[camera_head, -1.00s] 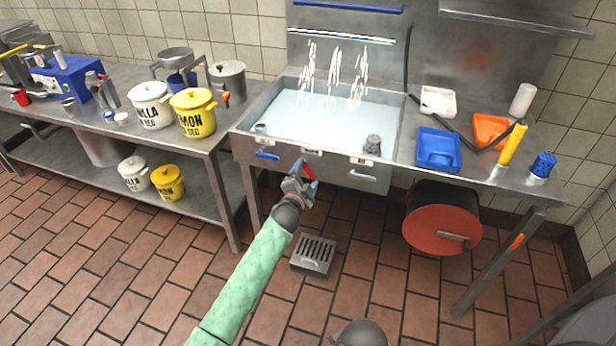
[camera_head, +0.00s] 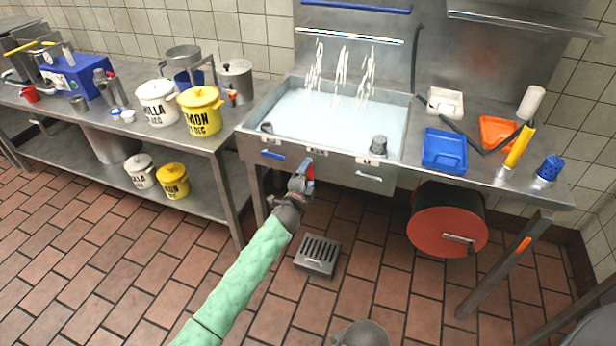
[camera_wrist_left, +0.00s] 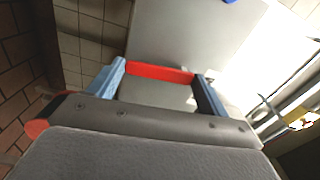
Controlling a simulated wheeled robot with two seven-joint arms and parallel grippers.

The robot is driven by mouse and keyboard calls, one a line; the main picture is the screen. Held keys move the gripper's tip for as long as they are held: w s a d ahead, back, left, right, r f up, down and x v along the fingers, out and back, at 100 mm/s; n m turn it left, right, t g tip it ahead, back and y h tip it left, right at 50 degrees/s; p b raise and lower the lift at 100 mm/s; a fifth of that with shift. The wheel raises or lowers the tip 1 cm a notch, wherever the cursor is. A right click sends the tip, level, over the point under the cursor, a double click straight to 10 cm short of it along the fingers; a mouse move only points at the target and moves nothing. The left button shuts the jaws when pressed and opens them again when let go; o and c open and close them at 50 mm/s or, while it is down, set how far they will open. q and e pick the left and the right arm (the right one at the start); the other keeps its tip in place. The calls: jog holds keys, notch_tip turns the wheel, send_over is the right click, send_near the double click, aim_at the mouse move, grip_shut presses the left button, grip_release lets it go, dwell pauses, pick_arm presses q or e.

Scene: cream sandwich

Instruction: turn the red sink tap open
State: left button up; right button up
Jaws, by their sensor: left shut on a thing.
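The sink (camera_head: 395,150) has a row of handles on its front face, below white labels. The red tap handle (camera_head: 310,171) is the middle one and stands nearly upright. My left gripper (camera_head: 304,174) is at this handle, below the sink's front edge. In the left wrist view the red handle (camera_wrist_left: 160,72) spans between the two blue fingers (camera_wrist_left: 158,88), which are closed on it. The gripper hides part of the handle and its mount in the head view. My right gripper is not in view.
A blue handle (camera_head: 272,154) is to the left and a pale handle (camera_head: 368,177) to the right. Water streams (camera_head: 342,66) fall into the filled basin. A red-ended drum (camera_head: 446,220) hangs under the counter. A floor grate (camera_head: 318,256) lies below; open floor surrounds it.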

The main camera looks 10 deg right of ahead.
pick_arm(q)
jog(key=shift+f, duration=0.1)
jog(key=o, duration=1.4)
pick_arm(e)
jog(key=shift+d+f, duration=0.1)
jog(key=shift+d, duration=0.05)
pick_arm(q)
jog(key=shift+s+a, duration=0.15)
jog(key=shift+s, duration=0.1)
jog(key=b+v, duration=0.1)
jog(key=v, duration=0.6)
jog(key=shift+s+a, duration=0.1)
jog(key=shift+s, duration=0.05)
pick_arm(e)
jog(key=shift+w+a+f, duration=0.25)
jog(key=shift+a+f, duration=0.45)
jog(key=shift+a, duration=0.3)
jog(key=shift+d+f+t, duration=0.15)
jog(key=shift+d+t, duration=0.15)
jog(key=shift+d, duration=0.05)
